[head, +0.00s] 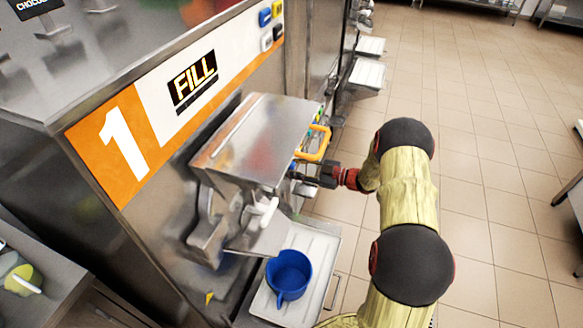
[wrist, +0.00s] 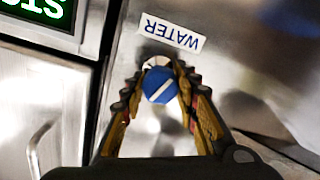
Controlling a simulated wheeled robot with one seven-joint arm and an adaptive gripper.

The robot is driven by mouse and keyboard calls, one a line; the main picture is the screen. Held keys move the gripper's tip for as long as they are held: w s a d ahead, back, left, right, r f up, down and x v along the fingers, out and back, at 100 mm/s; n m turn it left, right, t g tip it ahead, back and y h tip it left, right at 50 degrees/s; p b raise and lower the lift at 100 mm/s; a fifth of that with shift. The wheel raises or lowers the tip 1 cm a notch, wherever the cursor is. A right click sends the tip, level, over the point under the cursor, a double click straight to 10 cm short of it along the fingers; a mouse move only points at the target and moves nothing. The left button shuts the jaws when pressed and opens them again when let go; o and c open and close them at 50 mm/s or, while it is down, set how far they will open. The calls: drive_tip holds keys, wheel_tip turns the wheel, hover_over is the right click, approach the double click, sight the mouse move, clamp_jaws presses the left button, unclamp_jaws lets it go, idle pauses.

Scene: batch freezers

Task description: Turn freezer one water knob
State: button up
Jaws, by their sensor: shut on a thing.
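The water knob (wrist: 160,84) is a round blue knob with a white line across its face, on the steel front of the freezer under a label reading WATER (wrist: 172,33). The label appears upside down in the wrist view. My gripper (wrist: 159,75) is shut on the knob, with one finger on each side of it. In the head view my gripper (head: 308,176) reaches the right side of freezer one (head: 122,143), which bears an orange panel with a white 1.
A blue pitcher (head: 289,272) stands on a white tray (head: 322,246) below the dispenser. A yellow-orange handle (head: 316,143) sits just above my gripper. More freezers with white trays (head: 367,73) stand beyond.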

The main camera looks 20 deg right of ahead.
idle(0.5)
drive_tip(key=o, duration=1.2)
drive_tip(key=shift+c, duration=0.2)
drive_tip(key=v, duration=1.2)
